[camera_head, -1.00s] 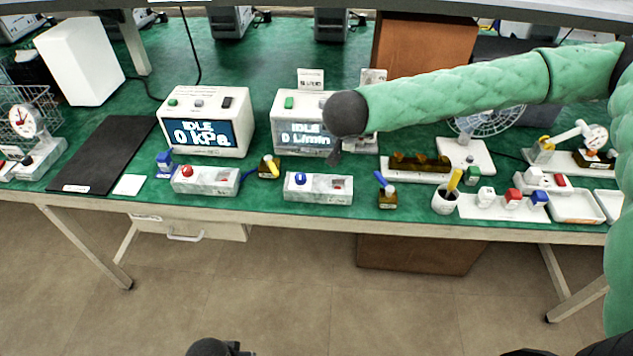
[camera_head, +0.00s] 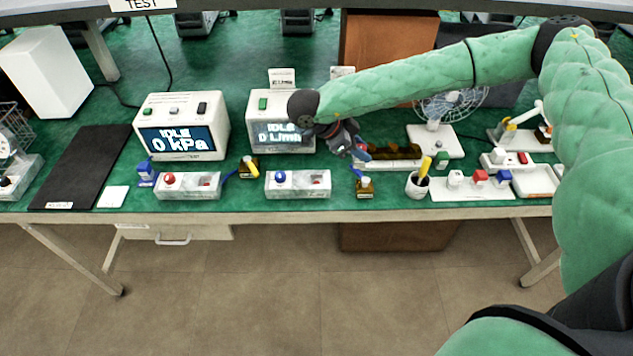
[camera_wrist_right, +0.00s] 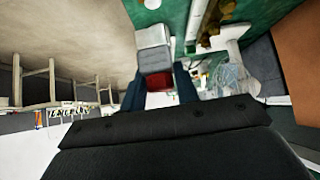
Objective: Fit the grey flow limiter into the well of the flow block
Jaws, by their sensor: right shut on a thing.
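The flow block (camera_head: 297,191) is a pale oblong block with a blue knob, in front of the box with the L/min display (camera_head: 277,129). A red spot shows at the right part of its top, where the well seems to be. My right gripper (camera_head: 360,152) is above the table, behind and to the right of the flow block, apart from it. In the right wrist view its dark fingers (camera_wrist_right: 160,92) are shut on a grey block with a red end, seemingly the flow limiter (camera_wrist_right: 154,58). My left gripper is not in view.
A similar block with a red knob (camera_head: 188,192) stands to the left. A small brown bottle (camera_head: 365,188) stands right of the flow block, with a pen cup (camera_head: 418,187) and a tray of caps (camera_head: 470,193) beyond. A brown rack (camera_head: 390,153) stands close to my right gripper.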

